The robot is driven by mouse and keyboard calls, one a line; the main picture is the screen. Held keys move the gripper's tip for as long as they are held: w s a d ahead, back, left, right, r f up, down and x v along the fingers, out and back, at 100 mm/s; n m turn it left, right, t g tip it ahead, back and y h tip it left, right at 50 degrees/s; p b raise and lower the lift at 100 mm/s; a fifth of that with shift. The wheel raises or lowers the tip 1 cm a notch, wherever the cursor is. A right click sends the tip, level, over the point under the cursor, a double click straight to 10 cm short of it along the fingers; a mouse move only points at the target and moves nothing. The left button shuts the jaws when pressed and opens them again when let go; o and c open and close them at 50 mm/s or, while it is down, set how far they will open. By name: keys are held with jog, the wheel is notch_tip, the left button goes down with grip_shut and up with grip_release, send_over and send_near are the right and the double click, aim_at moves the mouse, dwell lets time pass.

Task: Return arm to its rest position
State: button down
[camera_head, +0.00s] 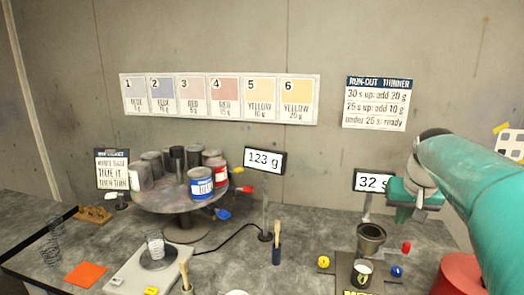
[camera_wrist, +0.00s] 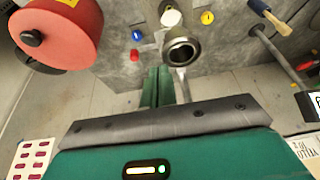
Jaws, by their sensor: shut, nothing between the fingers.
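My teal arm comes in from the right in the head view. My gripper (camera_head: 402,212) hangs over the right part of the bench, close to the "32 s" display and above the metal cup. In the wrist view my gripper (camera_wrist: 158,88) shows its two green fingers side by side, shut and with nothing held. The metal cup (camera_head: 370,238) stands apart from the fingers; it also shows in the wrist view (camera_wrist: 181,53), beyond the fingertips.
A round stand (camera_head: 165,200) with several cans is at left. A scale (camera_head: 138,272) sits in front. A "123 g" display (camera_head: 264,161) stands mid-bench. A red drum-like object (camera_head: 458,275) is at lower right, below my arm. A concrete wall with signs is behind.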

jog(key=s+a+f+n, duration=0.1)
jog(key=s+a+f, duration=0.2)
jog(key=s+a, duration=0.3)
jog(key=s+a+f+n, duration=0.1)
jog(key=s+a+f, duration=0.2)
jog(key=s+a, duration=0.3)
jog(key=s+a+f+n+t, duration=0.1)
jog(key=s+a+f, duration=0.1)
jog(key=s+a, duration=0.4)
jog(key=s, duration=0.4)
jog(key=shift+f+y, duration=0.4)
jog(key=shift+a, duration=0.1)
